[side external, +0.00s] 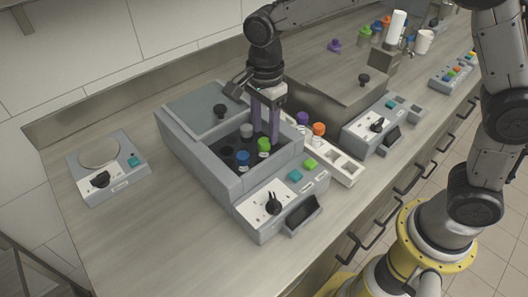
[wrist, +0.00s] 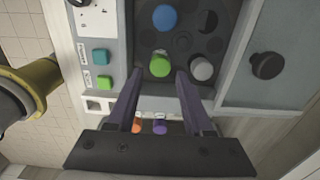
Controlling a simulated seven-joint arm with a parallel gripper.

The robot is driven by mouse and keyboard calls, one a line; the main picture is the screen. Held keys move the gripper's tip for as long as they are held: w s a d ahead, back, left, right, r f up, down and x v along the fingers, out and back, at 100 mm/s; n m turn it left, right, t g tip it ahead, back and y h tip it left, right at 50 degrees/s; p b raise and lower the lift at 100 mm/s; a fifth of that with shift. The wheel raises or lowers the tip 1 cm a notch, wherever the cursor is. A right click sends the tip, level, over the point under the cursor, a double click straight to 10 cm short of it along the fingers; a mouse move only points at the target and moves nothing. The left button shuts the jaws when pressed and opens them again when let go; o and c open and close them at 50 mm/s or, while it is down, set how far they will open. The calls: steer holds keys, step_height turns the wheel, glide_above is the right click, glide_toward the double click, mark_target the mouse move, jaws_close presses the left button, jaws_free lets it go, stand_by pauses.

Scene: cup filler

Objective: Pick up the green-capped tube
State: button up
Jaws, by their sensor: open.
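The green-capped tube (side external: 264,144) stands upright in the dark well of the grey machine (side external: 228,190), with its cap on top. In the wrist view its green cap (wrist: 160,65) lies just beyond my fingertips, near the middle. My gripper (side external: 266,138) is open, pointing down over the well at the green cap's side. In the wrist view the purple fingers (wrist: 158,76) are apart with nothing between their tips. A blue-capped tube (side external: 242,156) and a grey-capped tube (side external: 246,130) stand in the same well. Whether a finger touches the green cap I cannot tell.
A white rack (side external: 345,168) beside the machine holds an orange-capped tube (side external: 319,129) and a purple-capped tube (side external: 301,119). The machine's lid (side external: 200,112) has a black knob. A small scale-like device (side external: 105,165) sits left. The front-left counter is clear.

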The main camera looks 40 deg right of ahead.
mark_target(264, 141)
step_height(264, 141, down, 4)
steer(key=shift+a+f, duration=0.1)
steer(key=shift+f, duration=0.1)
jaws_close()
